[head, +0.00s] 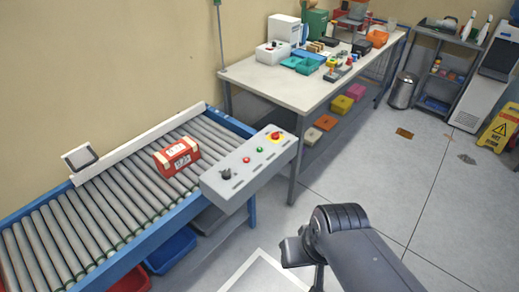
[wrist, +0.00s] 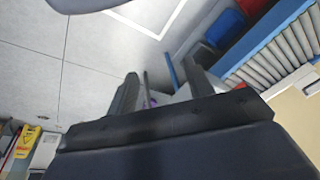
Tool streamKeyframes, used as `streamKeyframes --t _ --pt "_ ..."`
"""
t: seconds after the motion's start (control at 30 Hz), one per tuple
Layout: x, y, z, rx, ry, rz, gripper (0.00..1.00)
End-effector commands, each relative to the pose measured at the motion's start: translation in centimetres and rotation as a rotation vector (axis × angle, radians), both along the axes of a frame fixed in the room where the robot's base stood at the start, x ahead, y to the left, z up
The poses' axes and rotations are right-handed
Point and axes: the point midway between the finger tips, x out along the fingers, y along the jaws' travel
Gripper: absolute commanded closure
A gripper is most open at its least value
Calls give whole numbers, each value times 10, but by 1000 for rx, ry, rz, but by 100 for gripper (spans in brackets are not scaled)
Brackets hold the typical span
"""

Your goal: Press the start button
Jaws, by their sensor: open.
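A light grey control box (head: 236,178) sits at the right end of the conveyor in the head view. On its top are a black knob (head: 226,174), a small red button (head: 246,160), a green button (head: 259,149) and a larger red button on a yellow base (head: 275,137). I read no label for the start button; the green one is the likely match. My gripper (wrist: 160,84) shows in the wrist view with two dark fingers apart and nothing clear between them. It is not touching the box in the head view, where my arm covers the lower right.
The roller conveyor (head: 100,215) carries a red box (head: 177,155). Blue (head: 171,250) and red bins lie under it. A table (head: 300,95) with several items stands behind. A yellow wet-floor sign (head: 497,132) stands at right. The floor between is mostly clear.

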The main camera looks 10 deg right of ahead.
Motion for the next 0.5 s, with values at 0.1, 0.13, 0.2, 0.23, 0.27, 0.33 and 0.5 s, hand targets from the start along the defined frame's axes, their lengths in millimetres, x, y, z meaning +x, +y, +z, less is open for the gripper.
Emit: streamKeyframes --t 0.1,0.13,0.2,0.23,0.27,0.33,0.5 --pt "0 0 0 0 0 0 60" --pt "0 0 0 0 0 0 63" --pt "0 0 0 0 0 0 69" --pt "0 0 0 0 0 0 71" --pt "0 0 0 0 0 0 74" --pt "0 0 0 0 0 0 79" --pt "0 0 0 0 0 0 93"
